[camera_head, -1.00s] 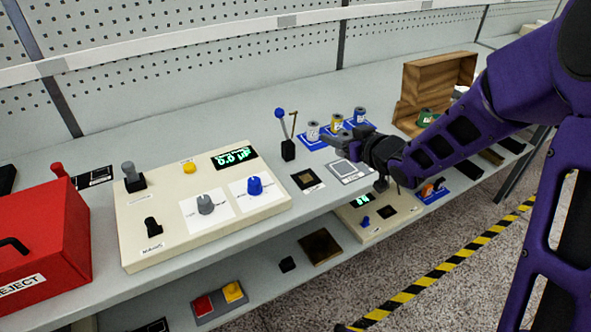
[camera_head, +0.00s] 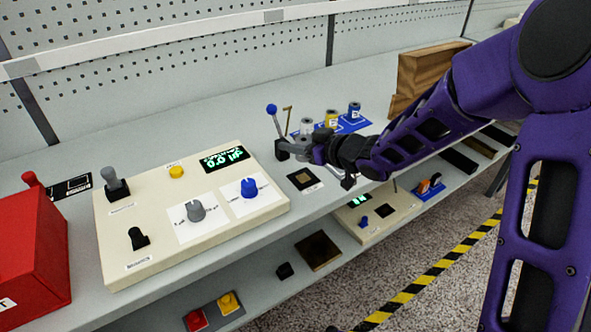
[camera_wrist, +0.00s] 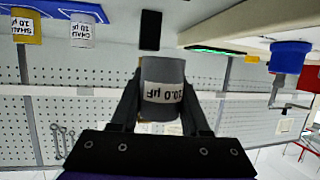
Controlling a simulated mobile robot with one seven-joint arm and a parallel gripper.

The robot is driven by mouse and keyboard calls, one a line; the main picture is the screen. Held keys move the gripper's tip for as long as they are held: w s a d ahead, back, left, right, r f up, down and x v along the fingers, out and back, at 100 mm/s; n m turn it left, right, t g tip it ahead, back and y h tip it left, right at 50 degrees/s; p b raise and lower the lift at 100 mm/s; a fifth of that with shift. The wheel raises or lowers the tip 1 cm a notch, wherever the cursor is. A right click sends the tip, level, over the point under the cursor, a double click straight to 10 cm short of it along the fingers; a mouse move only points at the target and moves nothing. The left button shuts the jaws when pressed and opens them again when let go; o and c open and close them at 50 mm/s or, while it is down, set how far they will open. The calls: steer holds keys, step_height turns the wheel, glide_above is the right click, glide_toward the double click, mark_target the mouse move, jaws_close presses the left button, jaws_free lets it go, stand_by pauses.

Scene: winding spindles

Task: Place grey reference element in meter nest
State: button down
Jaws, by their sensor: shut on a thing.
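My gripper (camera_head: 306,147) is shut on the grey reference element (camera_wrist: 163,88), a grey cylinder with a white label reading 10.0 µF, upside down in the wrist view. In the head view my gripper hides most or all of it. The gripper is over the bench, beside the black base of the blue-knobbed lever (camera_head: 272,110). A black square with a brown centre (camera_head: 301,180) lies on the bench in front of the gripper. A meter-like panel (camera_head: 362,228) with a green display and a dark square is on the lower shelf. I cannot tell which square is the meter nest.
Several labelled spools, one yellow (camera_head: 332,118), stand on a blue mat (camera_head: 350,127) behind the gripper. A cream control panel (camera_head: 150,265) with knobs is to the left, and a red reject box (camera_head: 35,240) beyond it. A wooden box (camera_head: 420,75) stands at the back right.

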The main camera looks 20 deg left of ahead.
mark_target(295, 173)
steer(key=shift+f+b, duration=0.65)
steer(key=shift+f, duration=2.35)
steer(key=shift+f, duration=0.1)
steer(key=shift+c, duration=1.9)
jaws_free()
steer(key=shift+d+r, duration=0.25)
steer(key=p+v, duration=0.2)
steer(key=v, duration=0.9)
steer(key=shift+s+d, duration=0.15)
steer(key=shift+s, duration=0.1)
